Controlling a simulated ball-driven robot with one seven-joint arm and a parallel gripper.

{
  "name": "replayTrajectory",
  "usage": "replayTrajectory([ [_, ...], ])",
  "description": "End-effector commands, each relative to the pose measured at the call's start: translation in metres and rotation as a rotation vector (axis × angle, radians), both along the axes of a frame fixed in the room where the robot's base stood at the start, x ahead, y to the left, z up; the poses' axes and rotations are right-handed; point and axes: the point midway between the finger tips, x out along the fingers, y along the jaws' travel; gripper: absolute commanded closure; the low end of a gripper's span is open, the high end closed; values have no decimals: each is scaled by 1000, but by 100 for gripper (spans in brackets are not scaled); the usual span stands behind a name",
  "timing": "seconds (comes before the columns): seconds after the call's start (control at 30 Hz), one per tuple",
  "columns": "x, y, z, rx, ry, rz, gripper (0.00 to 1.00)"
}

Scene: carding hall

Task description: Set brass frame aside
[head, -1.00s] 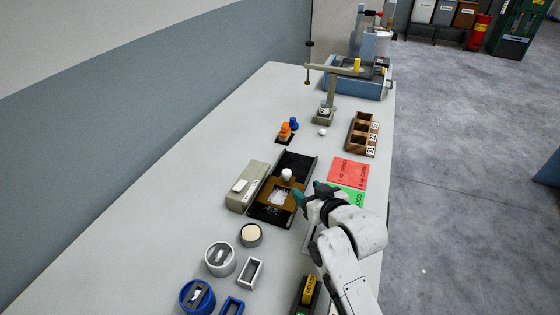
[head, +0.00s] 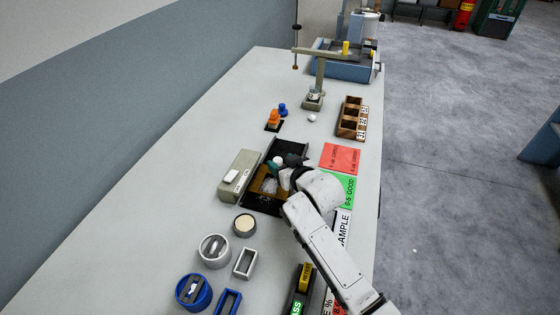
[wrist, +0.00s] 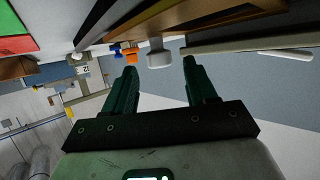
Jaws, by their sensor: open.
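The brass frame (head: 258,183) lies on the black tray (head: 264,207), with a pale fibrous patch showing in its window. A white knob (head: 278,161) stands up from the frame. My gripper (head: 284,166) is open beside the knob and hides part of the frame. In the wrist view, the white knob (wrist: 159,56) shows between and slightly beyond my two green fingertips (wrist: 158,66), with gaps on both sides. The brass frame's edge (wrist: 185,18) shows above it in that view.
A grey block (head: 238,177) stands close left of the tray. Red (head: 341,157) and green (head: 346,188) cards lie at right. Orange and blue knobs (head: 275,117), a stand (head: 314,100) and a wooden box (head: 351,118) are farther back. Round cups (head: 214,250) stand in front. The left bench side is clear.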

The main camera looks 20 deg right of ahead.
Motion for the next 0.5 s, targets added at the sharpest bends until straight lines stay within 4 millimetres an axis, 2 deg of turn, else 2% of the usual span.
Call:
replayTrajectory([
  [0.2,15,3,-7,-2,1,1,44],
  [0.5,18,3,-8,0,0,0,44],
])
